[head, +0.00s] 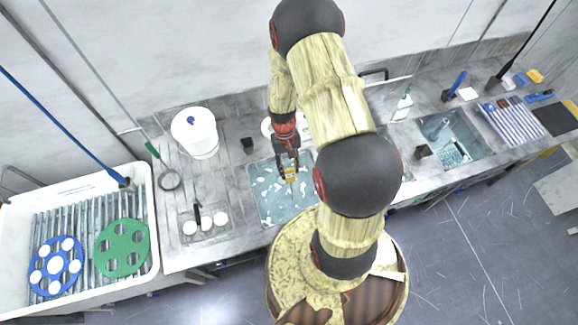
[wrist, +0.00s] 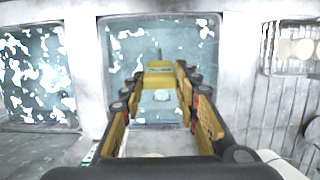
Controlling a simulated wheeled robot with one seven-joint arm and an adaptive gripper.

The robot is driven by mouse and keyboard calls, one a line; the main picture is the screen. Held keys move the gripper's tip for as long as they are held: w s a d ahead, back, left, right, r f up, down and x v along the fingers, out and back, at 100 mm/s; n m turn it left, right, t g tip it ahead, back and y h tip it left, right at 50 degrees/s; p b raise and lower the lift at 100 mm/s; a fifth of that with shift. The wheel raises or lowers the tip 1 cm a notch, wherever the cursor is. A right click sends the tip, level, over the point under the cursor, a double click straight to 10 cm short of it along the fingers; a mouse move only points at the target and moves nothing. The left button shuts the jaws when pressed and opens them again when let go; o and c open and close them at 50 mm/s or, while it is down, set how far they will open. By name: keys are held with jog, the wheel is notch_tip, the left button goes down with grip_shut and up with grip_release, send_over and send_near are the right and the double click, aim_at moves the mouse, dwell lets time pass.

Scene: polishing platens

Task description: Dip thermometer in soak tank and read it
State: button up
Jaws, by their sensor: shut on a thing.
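My gripper (head: 290,172) is shut on a yellow thermometer (wrist: 158,76), which also shows in the head view (head: 291,175). In the wrist view the thermometer's body sits between the two fingertips, with a thin grey probe tip showing beyond it. The gripper is over a tank (head: 266,208) of bluish liquid with white floating patches; this tank fills the middle of the wrist view (wrist: 122,60). I cannot tell whether the probe touches the liquid. No reading on the thermometer is legible.
A second tank (wrist: 35,80) with white patches is beside the first, mostly behind my arm in the head view. A rack with white discs (head: 205,225) and a white bucket (head: 195,133) are left. A white sink (head: 148,215) holds blue (head: 55,265) and green (head: 122,248) discs.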

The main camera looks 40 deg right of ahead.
jog(key=w+b+x, duration=0.2)
jog(key=b+x, duration=0.3)
jog(key=x, duration=0.4)
jog(key=shift+d+f+b, duration=0.35)
jog(key=shift+d+f, duration=0.05)
dwell(1.4)
jog(key=shift+s+a+r+p+v, duration=0.2)
jog(key=shift+s+p+v, duration=0.4)
jog(key=shift+p+v, duration=1.55)
jog(key=shift+s+a+r+p+v, duration=0.2)
jog(key=shift+s+p+v, duration=0.7)
jog(key=shift+v, duration=2.15)
jog(key=shift+s+a+r+p+v, duration=0.1)
jog(key=shift+s+a+p+v, duration=0.2)
jog(key=shift+p+v, duration=2.05)
jog(key=shift+w+r+b, duration=0.1)
jog(key=shift+r+b, duration=0.1)
jog(key=shift+b, duration=0.2)
